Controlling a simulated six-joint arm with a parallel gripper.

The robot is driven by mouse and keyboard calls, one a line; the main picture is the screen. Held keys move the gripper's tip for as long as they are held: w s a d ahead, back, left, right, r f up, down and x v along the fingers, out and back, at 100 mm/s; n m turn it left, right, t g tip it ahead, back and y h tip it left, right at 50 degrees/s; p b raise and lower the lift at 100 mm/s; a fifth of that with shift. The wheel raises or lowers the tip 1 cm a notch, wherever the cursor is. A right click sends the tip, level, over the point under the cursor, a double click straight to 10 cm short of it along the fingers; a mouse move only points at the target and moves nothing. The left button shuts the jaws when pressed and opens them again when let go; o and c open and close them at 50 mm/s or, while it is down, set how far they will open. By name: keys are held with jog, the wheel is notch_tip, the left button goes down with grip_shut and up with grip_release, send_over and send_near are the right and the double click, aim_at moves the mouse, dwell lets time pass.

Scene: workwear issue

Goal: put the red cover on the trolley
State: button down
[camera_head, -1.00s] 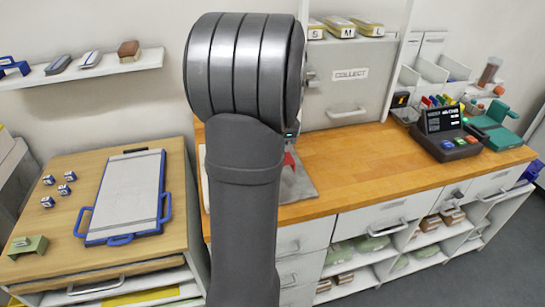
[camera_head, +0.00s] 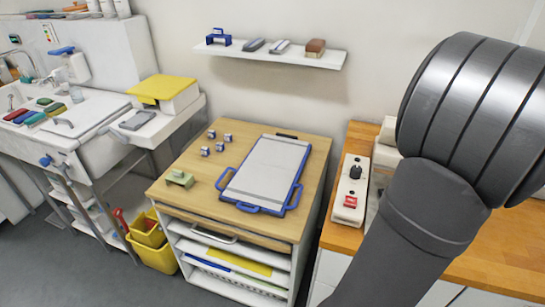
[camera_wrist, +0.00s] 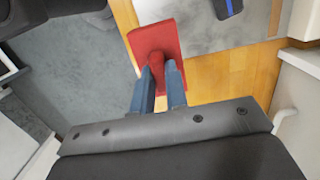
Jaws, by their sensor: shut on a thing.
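The red cover (camera_wrist: 170,38) shows in the wrist view as a flat red plate with a raised red grip. My gripper (camera_wrist: 158,78) is shut on that grip, with a blue-grey finger on each side. The plate is over or beside a wooden surface edge; its height is hard to judge. In the head view my gripper and the cover are out of sight. A grey-framed shelf unit (camera_head: 88,187) by the sink at the left may be the trolley, but I cannot tell for sure.
A wooden-topped cabinet (camera_head: 185,198) carries a blue-rimmed board (camera_head: 265,172) and several small blocks. A yellow bucket (camera_head: 152,253) stands on the floor. A switch box (camera_head: 350,190) sits on the bench (camera_head: 342,238). A wall shelf (camera_head: 300,58) is above.

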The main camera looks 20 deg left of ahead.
jog(key=w+a+f, duration=0.2)
jog(key=w+a, duration=1.2)
jog(key=w, duration=0.1)
jog(key=w+a+f, duration=0.1)
jog(key=w+a, duration=0.2)
jog(key=a, duration=0.7)
jog(key=w+a+f, duration=0.2)
jog(key=w+a, duration=0.1)
jog(key=a, duration=0.6)
jog(key=w+a+f, duration=0.1)
jog(key=w+a, duration=0.2)
jog(key=a, duration=0.7)
jog(key=s+a+f, duration=0.3)
jog(key=a, duration=1.1)
jog(key=s+a+f, duration=0.2)
jog(key=s+a, duration=0.1)
jog(key=a, duration=1)
jog(key=shift+s+a+f, duration=0.35)
jog(key=shift+a+f, duration=1.45)
jog(key=shift+a, duration=0.05)
jog(key=shift+s+a+f, duration=0.35)
jog(key=shift+a+f, duration=1.45)
jog(key=shift+a, duration=0.05)
jog(key=shift+s+a+f, duration=0.35)
jog(key=shift+a+f, duration=1.45)
jog(key=shift+a, duration=0.05)
jog(key=shift+f, duration=0.15)
